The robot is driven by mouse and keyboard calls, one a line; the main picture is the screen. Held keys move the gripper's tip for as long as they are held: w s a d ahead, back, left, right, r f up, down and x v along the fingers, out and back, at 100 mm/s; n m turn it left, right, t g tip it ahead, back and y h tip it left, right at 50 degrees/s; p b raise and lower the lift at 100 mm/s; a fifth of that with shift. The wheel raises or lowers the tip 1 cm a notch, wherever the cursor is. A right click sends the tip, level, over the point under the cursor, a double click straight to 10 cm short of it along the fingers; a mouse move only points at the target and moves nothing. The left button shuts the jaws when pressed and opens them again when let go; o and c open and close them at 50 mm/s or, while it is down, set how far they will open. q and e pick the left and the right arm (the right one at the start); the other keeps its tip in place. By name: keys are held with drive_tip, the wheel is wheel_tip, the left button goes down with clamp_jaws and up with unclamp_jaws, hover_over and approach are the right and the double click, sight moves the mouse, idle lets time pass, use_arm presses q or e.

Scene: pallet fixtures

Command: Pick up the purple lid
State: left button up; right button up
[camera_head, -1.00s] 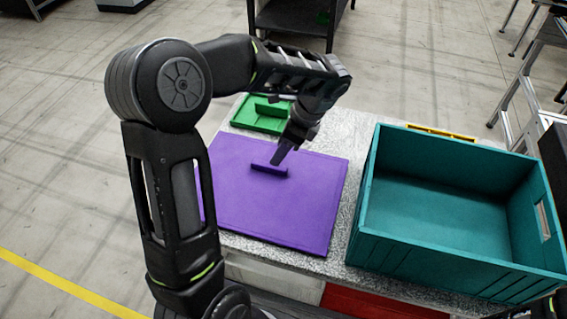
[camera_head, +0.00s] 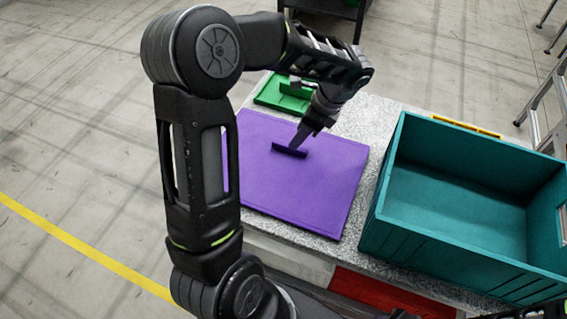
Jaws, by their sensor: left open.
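The purple lid (camera_head: 305,188) lies flat on the speckled grey tabletop, left of the teal crate. Its raised handle (camera_head: 289,151) stands near the lid's middle. My left gripper (camera_head: 297,146) points down at the handle, with its fingertips at or just over it. It is open; whether the fingers straddle the handle or touch it cannot be told from this angle. My left arm hides part of the lid's left edge. My right gripper is not in view.
The empty teal crate (camera_head: 391,232) stands on the right of the table (camera_head: 385,108). A green lid (camera_head: 278,97) with a handle lies behind the purple one. A yellow piece (camera_head: 467,127) shows behind the crate. A red part (camera_head: 390,293) is at the table's front.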

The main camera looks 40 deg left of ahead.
sight(283, 162)
use_arm(q)
drive_tip(key=shift+p+x, duration=0.55)
drive_tip(key=shift+x, duration=2.05)
drive_tip(key=shift+c, duration=0.4)
clamp_jaws()
